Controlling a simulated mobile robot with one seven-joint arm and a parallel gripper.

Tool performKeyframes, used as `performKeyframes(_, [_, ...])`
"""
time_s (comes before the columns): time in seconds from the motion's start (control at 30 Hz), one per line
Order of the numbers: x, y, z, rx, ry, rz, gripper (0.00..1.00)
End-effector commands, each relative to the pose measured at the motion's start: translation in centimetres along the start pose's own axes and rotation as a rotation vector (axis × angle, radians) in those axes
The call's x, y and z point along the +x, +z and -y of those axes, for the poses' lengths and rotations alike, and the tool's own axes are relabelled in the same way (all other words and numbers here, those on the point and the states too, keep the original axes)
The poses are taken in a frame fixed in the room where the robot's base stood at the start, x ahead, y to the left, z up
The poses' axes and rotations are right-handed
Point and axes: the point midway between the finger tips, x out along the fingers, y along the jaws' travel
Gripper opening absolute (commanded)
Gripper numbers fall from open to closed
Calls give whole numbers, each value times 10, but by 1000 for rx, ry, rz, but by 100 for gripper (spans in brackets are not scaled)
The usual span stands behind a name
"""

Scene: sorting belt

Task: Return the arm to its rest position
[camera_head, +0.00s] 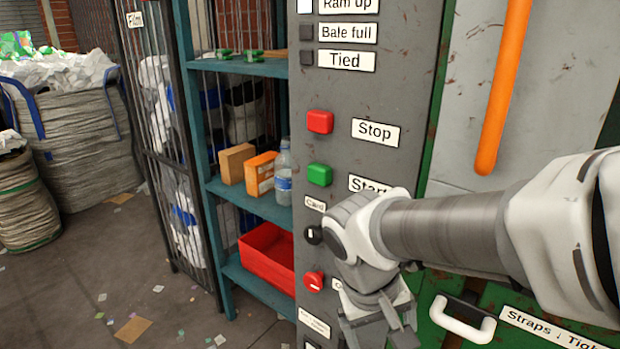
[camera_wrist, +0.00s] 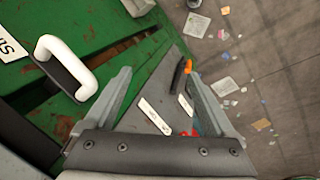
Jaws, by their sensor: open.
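My gripper (camera_head: 378,322) hangs at the bottom of the head view, in front of the lower part of the grey control panel (camera_head: 385,90). It points down, and its fingers are apart with nothing seen between them. In the wrist view the two fingers of my gripper (camera_wrist: 168,92) also stand wide apart, with the panel and its white labels behind them. My arm reaches in from the right edge of the head view and hides part of the panel, including part of the Start label (camera_head: 368,184).
The panel carries a red Stop button (camera_head: 320,122) and a green button (camera_head: 319,174). A white handle (camera_head: 462,320) sticks out from the green machine beside my gripper. Teal shelves (camera_head: 262,204) hold boxes, a bottle and a red bin (camera_head: 268,254). Littered floor is open at the left.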

Motion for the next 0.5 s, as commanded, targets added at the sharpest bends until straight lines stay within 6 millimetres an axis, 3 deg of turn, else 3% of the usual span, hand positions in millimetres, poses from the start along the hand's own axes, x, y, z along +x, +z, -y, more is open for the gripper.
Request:
performKeyframes(0.23, [-32,23,-25,116,-154,-171,89])
performKeyframes(0.5, [-61,42,-42,203,-207,-372,89])
